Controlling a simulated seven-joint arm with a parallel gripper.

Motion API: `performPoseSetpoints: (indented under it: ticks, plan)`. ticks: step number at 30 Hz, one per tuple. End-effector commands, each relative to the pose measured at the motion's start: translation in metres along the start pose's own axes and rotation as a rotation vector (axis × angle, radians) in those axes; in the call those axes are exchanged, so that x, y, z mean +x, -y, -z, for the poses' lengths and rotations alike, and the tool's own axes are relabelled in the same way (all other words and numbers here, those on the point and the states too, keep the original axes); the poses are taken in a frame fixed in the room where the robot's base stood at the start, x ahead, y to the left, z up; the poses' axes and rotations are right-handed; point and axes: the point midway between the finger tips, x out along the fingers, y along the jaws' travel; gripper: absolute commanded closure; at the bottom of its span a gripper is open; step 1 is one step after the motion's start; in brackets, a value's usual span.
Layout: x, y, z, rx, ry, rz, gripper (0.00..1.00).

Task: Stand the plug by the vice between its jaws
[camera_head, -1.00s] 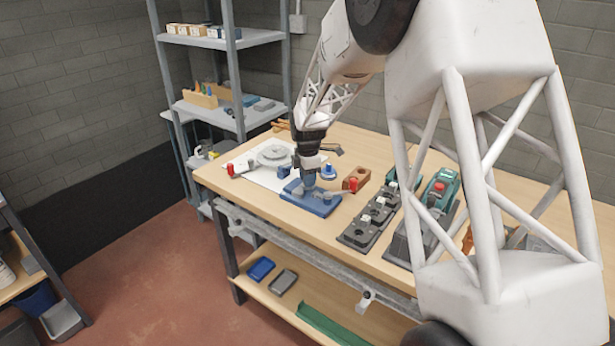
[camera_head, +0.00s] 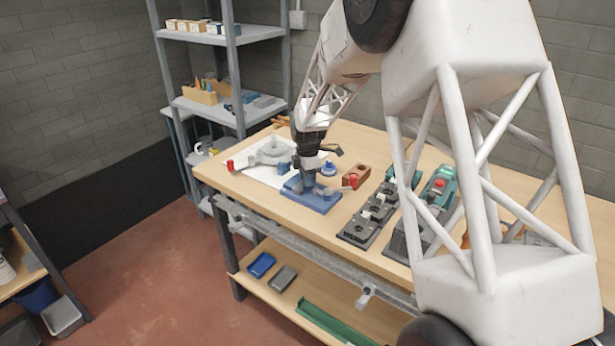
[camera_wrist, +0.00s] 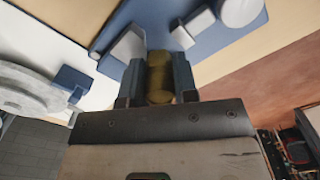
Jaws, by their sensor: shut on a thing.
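My gripper (camera_head: 307,179) points down over the blue vice (camera_head: 318,204) on the workbench. In the wrist view my gripper (camera_wrist: 158,78) is shut on a brass-coloured cylindrical plug (camera_wrist: 159,72), which sits between its two fingers. The vice (camera_wrist: 210,42) shows beyond the fingers as a blue base with pale grey blocks. The fingers hide the plug in the head view. I cannot tell whether the plug touches the vice or is between its jaws.
A white sheet with a grey round part (camera_head: 272,151) lies left of the vice. A brown block (camera_head: 357,177), a dark socketed rack (camera_head: 368,217) and a green machine (camera_head: 440,188) stand to its right. The bench's front edge (camera_head: 300,235) is close.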

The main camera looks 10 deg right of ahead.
Motion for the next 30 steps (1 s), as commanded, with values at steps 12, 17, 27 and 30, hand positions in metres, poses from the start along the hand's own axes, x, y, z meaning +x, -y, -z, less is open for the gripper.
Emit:
performPoseSetpoints:
  ticks: [12,17,27,30]
  plan:
    - [0.0060,0.0000,0.0000,0.000,0.000,0.001,0.97]
    - [0.0083,0.0000,0.0000,0.000,0.000,0.001,0.97]
    - [0.0104,-0.0001,0.0000,0.000,0.000,0.000,0.71]
    - [0.0104,-0.0001,0.0000,0.000,0.000,0.000,0.56]
